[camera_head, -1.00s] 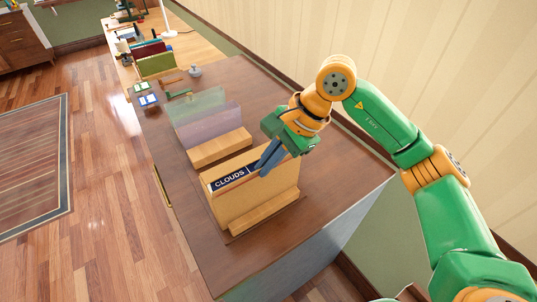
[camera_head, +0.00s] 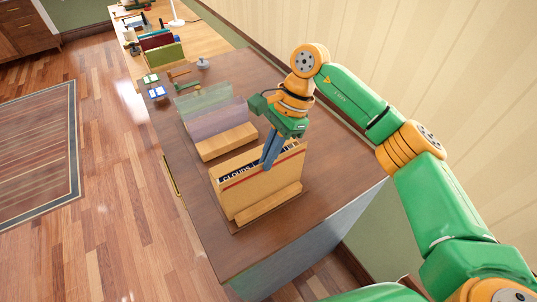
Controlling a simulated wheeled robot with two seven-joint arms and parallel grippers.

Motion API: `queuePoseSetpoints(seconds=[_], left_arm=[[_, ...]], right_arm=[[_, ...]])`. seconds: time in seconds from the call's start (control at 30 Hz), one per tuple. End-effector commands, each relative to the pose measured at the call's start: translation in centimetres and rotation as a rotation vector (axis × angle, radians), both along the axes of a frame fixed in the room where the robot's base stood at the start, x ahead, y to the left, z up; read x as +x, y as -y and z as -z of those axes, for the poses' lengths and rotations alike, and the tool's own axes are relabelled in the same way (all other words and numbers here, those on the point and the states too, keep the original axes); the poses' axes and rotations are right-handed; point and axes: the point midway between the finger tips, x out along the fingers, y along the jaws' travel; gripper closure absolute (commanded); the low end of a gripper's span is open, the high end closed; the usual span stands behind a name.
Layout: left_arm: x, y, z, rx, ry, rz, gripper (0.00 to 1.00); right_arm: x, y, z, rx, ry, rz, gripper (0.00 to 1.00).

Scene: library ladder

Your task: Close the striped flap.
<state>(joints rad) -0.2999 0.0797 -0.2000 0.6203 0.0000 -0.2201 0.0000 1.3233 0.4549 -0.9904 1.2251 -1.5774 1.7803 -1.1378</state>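A tan box-like holder (camera_head: 240,200) stands near the close end of the dark wooden cabinet top. A tan panel with a red stripe (camera_head: 243,177), which looks like the striped flap, stands upright along it. A dark card lettered CLOUDS (camera_head: 237,172) shows behind the panel, its lower part covered. My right gripper (camera_head: 267,164) points down at the panel's upper edge, right of the lettering. Its two blue fingers look closed together, with nothing seen between them. I cannot tell whether they touch the panel. My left gripper is not in view.
A wooden block with translucent upright sheets (camera_head: 215,120) stands just behind the holder. Farther back are small cards (camera_head: 157,92), a green folder (camera_head: 165,56) and a lamp (camera_head: 177,22). The cabinet top (camera_head: 290,220) is bare at the close right.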

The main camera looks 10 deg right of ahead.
Motion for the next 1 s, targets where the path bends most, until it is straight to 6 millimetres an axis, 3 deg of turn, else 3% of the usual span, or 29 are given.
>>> queuePoseSetpoints(seconds=[0.07, 0.1, 0.2, 0.53, 0.8, 1.0], left_arm=[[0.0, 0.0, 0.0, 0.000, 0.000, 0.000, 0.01], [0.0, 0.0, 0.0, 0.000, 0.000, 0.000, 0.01], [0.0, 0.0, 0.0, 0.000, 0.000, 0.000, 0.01], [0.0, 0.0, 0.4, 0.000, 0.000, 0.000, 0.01], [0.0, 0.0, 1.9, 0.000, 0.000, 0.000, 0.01], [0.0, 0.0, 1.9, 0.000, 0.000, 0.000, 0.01]], right_arm=[[0.0, 0.0, 0.0, 0.000, 0.001, 0.000, 1.00], [0.0, 0.0, 0.0, 0.000, 0.001, 0.000, 0.88], [0.0, 0.0, 0.0, 0.000, 0.001, 0.000, 0.65], [0.1, 0.2, -0.3, 0.000, 0.003, 0.002, 0.65], [0.9, 2.1, -5.4, 0.001, 0.002, 0.004, 0.65], [0.9, 2.6, -6.6, 0.001, -0.001, 0.001, 0.65]])
